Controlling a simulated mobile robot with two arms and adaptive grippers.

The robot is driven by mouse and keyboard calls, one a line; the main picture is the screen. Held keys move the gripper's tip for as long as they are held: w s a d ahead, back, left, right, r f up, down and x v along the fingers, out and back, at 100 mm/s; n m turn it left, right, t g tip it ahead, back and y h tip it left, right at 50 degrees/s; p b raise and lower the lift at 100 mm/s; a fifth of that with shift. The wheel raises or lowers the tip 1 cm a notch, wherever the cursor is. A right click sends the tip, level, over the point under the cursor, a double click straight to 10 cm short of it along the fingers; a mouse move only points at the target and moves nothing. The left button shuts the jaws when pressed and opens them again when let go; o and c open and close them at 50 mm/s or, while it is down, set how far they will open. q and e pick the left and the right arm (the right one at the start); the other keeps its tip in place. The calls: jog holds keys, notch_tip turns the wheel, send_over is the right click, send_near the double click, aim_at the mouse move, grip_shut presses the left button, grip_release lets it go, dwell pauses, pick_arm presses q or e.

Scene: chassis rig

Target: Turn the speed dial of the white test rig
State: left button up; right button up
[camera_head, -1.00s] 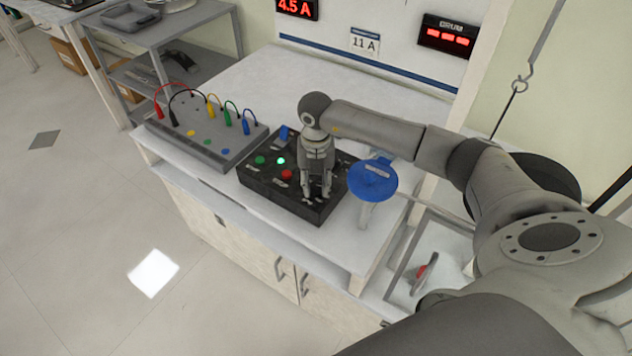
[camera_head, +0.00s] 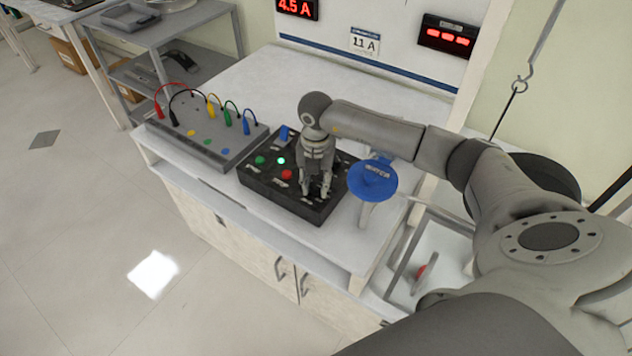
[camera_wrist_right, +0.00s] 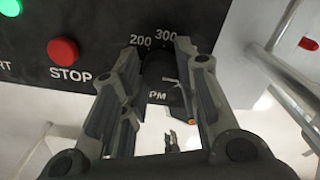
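The white test rig's black control panel (camera_head: 262,190) sits on the bench, with a green button (camera_head: 260,160), a lit green lamp (camera_head: 281,161) and a red STOP button (camera_head: 287,174). My right gripper (camera_head: 317,193) points down over the panel's right part. In the right wrist view the black speed dial (camera_wrist_right: 159,68) lies between the fingers of my right gripper (camera_wrist_right: 161,65), below the printed 200 and 300. The fingers appear closed on its sides, though contact is partly hidden. In the head view the fingers cover the dial. My left gripper is not in view.
A blue disc marked WATER (camera_head: 373,181) stands close to the right of the panel. A grey box with coloured cables (camera_head: 207,135) is on the left. Red displays (camera_head: 447,36) hang behind. A metal frame (camera_head: 407,262) is at lower right.

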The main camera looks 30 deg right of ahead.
aim_at(316, 184)
jog(key=o, duration=0.4)
jog(key=shift+r, duration=0.15)
notch_tip(316, 184, up, 12)
jog(key=shift+f, duration=0.15)
dwell(0.6)
